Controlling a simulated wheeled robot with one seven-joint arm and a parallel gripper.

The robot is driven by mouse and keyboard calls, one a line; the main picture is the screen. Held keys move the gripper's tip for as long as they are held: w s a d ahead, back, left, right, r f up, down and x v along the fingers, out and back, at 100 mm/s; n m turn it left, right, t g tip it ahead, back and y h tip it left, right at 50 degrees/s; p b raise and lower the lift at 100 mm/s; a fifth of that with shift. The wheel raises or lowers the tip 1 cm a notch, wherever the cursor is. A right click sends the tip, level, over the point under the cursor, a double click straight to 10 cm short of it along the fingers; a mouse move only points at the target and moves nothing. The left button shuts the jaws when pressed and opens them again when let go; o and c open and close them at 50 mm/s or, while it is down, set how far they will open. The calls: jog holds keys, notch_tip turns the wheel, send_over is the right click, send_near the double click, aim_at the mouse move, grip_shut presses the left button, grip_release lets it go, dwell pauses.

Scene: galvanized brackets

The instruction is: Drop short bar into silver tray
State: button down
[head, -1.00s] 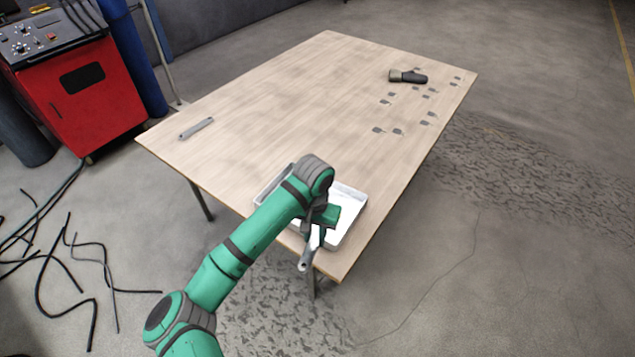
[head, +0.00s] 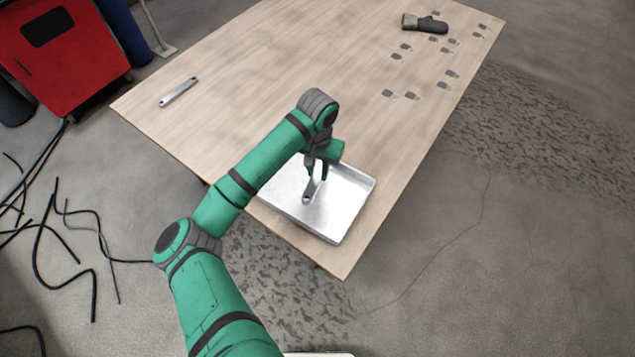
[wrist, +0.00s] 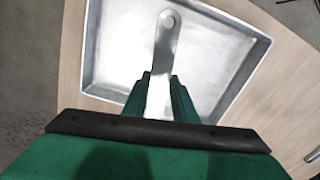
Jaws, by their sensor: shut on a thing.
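The silver tray (head: 345,205) sits on the near end of the wooden table; it also shows in the wrist view (wrist: 105,70). My gripper (head: 316,172) is above the tray and shut on a flat grey metal bar with a round hole at its free end. The bar (head: 310,188) shows over the tray floor in the head view. In the wrist view the bar (wrist: 165,50) points away from the fingers (wrist: 160,95), with its held end hidden. A second, similar metal bar (head: 179,92) lies on the table at the left.
The wooden table (head: 270,60) is mostly clear between its left edge and the far right. Several small grey brackets (head: 389,94) and a dark glove-like item (head: 425,24) lie at the far right. A red machine (head: 65,60) and black cables (head: 70,240) are on the floor at left.

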aim_at(316, 175)
jog(key=f, duration=0.3)
jog(key=shift+s+a+f, duration=0.1)
jog(key=shift+s+a, duration=0.3)
jog(key=shift+d+f, duration=0.15)
jog(key=shift+f, duration=0.1)
jog(key=shift+w, duration=0.1)
jog(key=shift+d, duration=0.1)
jog(key=c, duration=1.4)
grip_release()
jog(key=shift+c, duration=0.2)
jog(key=shift+o, duration=0.4)
jog(key=shift+w, duration=0.2)
